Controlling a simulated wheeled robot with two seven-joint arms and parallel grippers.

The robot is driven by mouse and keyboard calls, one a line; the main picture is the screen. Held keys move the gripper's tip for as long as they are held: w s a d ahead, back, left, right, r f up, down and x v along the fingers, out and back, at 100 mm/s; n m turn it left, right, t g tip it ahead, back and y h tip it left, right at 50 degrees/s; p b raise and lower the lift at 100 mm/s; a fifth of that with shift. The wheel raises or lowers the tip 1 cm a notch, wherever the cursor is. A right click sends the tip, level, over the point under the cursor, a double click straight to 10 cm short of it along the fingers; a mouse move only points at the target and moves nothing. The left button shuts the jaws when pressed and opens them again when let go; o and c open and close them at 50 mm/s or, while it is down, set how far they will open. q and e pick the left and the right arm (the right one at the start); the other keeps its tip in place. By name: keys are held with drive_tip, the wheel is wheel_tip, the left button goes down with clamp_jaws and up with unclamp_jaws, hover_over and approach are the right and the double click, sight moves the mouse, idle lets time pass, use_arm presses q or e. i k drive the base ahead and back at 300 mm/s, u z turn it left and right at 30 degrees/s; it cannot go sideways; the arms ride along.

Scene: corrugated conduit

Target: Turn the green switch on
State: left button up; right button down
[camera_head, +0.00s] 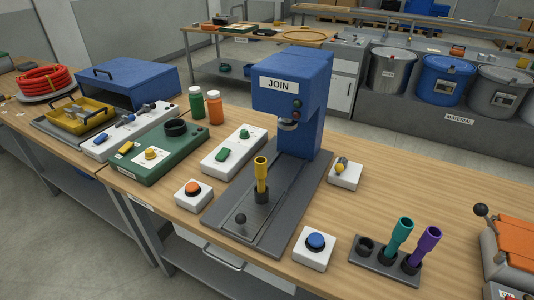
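A white control box (229,158) lies on the wooden table, left of the blue JOIN press (289,103). On its near end is a green rocker-like switch (223,154). On its far end is a small green knob (245,134). The frame is too small to tell whether the switch is on or off. Neither of my grippers is in view.
A green panel (160,148) with yellow controls sits to the left. An orange button box (194,194) and a blue button box (313,247) stand near the front. A rack (371,267) holds teal and purple tubes. A yellow tube (261,175) stands on the press base.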

sight(225, 152)
drive_tip(key=u, duration=0.55)
drive_tip(key=k, duration=0.65)
drive_tip(key=u, duration=0.65)
drive_tip(key=i, duration=1.35)
drive_tip(key=z, duration=1.05)
drive_tip(key=i, duration=0.4)
drive_tip(key=z, duration=0.45)
